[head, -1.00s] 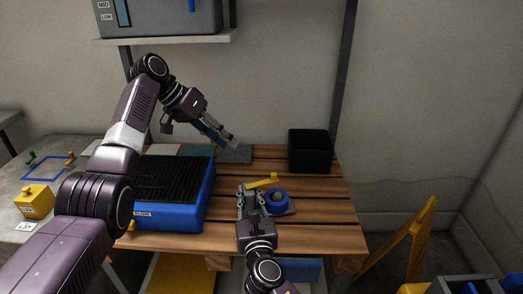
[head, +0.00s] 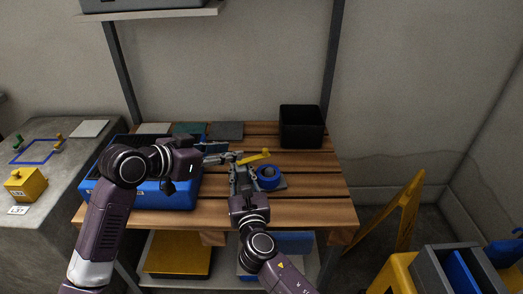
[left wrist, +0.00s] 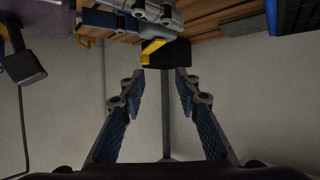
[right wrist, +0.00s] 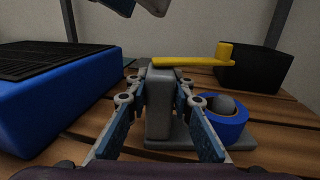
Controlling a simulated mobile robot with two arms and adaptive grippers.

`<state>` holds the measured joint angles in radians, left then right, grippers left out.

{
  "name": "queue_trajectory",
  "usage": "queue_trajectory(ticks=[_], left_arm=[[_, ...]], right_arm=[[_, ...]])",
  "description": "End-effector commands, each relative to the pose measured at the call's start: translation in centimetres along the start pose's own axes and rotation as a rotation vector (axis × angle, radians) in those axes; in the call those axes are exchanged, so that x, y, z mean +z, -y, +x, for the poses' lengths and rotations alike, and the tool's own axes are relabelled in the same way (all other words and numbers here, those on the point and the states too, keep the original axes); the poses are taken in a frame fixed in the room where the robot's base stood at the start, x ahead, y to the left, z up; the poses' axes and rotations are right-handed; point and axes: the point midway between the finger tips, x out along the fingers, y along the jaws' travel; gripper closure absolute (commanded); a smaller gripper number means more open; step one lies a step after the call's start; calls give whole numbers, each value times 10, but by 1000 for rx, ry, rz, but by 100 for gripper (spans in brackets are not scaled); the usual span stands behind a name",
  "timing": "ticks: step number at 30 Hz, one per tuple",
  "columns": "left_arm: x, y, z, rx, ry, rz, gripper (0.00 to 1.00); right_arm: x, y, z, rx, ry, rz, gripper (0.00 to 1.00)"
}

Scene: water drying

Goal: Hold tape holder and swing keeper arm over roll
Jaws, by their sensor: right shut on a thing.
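The tape holder has a grey post (right wrist: 159,105) and a flat grey base (right wrist: 185,140). A blue tape roll (right wrist: 226,120) sits around a grey hub on that base. The yellow keeper arm (right wrist: 192,61) runs from the post's top toward the right and back, with its knob (right wrist: 225,51) behind the roll rather than above it. My right gripper (head: 243,170) is shut on the post. My left gripper (head: 232,157) is open, with its fingertips close to the keeper arm. In the left wrist view the keeper arm (left wrist: 152,51) lies beyond the empty fingertips; contact is not visible.
A black bin (head: 302,127) stands at the back right of the slatted table (head: 320,190). A blue box with a dark grille (right wrist: 55,85) stands left of the holder. Flat tiles (head: 227,131) lie at the back. The front right boards are clear.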

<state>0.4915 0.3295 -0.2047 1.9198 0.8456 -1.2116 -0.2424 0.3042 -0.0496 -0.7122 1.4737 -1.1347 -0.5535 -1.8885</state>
Motion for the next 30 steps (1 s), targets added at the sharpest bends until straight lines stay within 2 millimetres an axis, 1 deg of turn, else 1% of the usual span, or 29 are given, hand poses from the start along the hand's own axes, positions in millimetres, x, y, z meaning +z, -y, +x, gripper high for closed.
queue_trajectory(ticks=[1, 3, 7, 10, 14, 21, 24, 27, 30], left_arm=[[1, -10, -5, 6, -16, 10, 70], [0, -19, -9, 12, -33, 20, 70], [0, -28, -11, 18, -50, 27, 70], [-2, -29, -3, 21, -54, 25, 70], [-3, -30, 19, 22, -53, 26, 70], [-6, -30, 68, 21, -53, 24, 70], [-7, -30, 84, 20, -53, 26, 70], [-7, -30, 96, 20, -52, 26, 70], [-8, -31, 103, 19, -53, 28, 70]], right_arm=[[1, 0, 0, 0, 2, -1, 100], [1, 0, 0, 0, 2, -1, 100], [1, 0, 0, 0, 2, -1, 100], [1, 0, 0, 0, 2, -1, 100], [1, 0, 0, 0, 2, -1, 100], [1, 0, 0, 0, 2, -1, 100], [1, 0, 0, 0, 2, -1, 100], [1, 0, 0, 0, 2, -1, 100], [1, 0, 0, 0, 2, -1, 100]])
